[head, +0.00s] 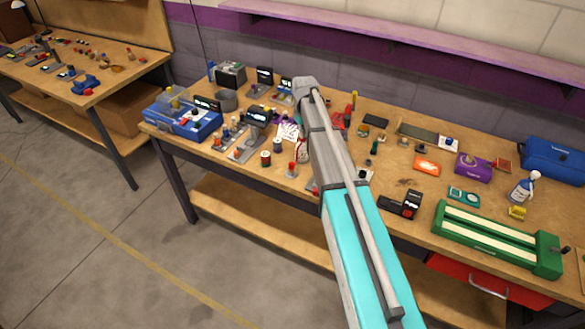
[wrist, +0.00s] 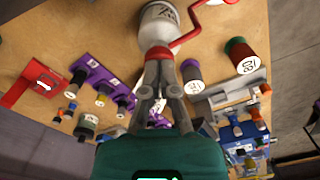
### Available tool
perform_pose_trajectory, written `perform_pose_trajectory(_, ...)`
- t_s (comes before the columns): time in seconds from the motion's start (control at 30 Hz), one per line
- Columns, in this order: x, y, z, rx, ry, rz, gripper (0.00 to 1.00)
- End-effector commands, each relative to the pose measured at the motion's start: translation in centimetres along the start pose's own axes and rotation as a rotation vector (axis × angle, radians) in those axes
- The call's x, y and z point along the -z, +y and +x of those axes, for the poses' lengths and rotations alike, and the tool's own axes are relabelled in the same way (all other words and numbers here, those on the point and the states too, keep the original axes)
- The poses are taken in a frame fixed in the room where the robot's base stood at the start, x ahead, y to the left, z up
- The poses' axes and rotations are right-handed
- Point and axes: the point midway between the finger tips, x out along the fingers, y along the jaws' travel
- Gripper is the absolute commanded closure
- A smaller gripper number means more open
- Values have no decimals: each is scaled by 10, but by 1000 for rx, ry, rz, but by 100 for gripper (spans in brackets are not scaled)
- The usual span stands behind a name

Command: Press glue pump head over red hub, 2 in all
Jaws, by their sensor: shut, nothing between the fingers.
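A white bottle (wrist: 160,24) with a dark printed label shows at the top of the wrist view. Its red top (wrist: 158,53) lies at the tips of my gripper. My gripper (wrist: 158,60) is shut with nothing between its fingers; whether it touches the red top I cannot tell. In the head view the white bottle (head: 302,152) stands beside my arm, which hides part of it and my fingertips. I cannot make out a separate red hub for certain.
A dark spool (wrist: 192,75) and a green-topped roll (wrist: 241,56) stand close right of my gripper. A purple rack (wrist: 104,84) is to the left. The head view shows a blue bin (head: 205,128) left and a green fixture (head: 490,242) front right.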

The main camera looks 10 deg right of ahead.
Motion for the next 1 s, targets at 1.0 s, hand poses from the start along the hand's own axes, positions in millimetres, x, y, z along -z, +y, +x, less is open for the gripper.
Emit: perform_pose_trajectory(1.0, 0, 0, -38, 0, 0, 0, 100)
